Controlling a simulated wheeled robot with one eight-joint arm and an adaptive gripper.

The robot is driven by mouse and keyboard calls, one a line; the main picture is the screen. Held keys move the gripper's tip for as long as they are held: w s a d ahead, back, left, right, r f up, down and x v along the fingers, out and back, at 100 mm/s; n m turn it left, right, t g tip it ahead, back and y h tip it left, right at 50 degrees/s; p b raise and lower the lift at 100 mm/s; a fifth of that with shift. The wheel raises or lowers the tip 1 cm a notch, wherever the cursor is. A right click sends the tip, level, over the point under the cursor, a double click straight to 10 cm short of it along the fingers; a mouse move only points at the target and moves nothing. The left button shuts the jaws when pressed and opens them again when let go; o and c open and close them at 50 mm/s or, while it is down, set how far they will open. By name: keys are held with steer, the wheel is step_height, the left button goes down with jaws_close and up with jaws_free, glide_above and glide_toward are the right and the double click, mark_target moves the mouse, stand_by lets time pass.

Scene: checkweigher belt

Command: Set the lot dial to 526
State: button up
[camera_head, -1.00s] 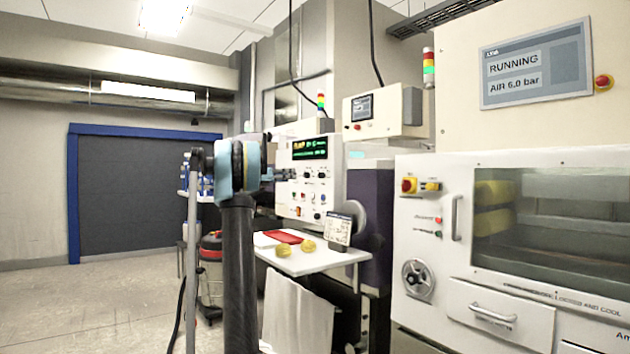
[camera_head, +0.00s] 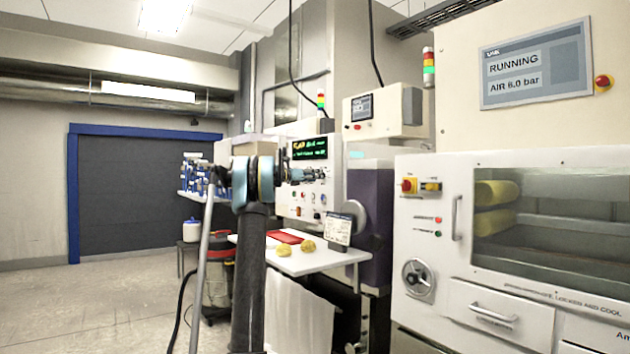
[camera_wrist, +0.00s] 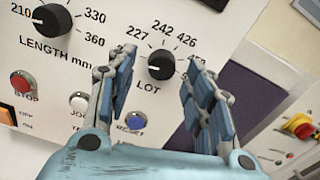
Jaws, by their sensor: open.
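The LOT dial (camera_wrist: 160,66) is a round black knob on the white panel in the wrist view. The labels 227, 242 and 426 run round its upper side. My gripper (camera_wrist: 160,61) is open, with one blue-padded finger on each side of the dial in the picture. I see no contact with it. In the head view my gripper (camera_head: 309,175) is in front of the control panel (camera_head: 299,204) and hides part of it.
In the wrist view, the LENGTH dial (camera_wrist: 52,19) is upper left, with a red stop button (camera_wrist: 20,82), a white button (camera_wrist: 78,102) and a blue button (camera_wrist: 136,121) lower down. A white shelf (camera_head: 330,259) with yellow items juts out below the panel.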

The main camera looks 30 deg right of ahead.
steer(key=shift+d, duration=0.75)
steer(key=shift+c, duration=0.3)
steer(key=c, duration=1)
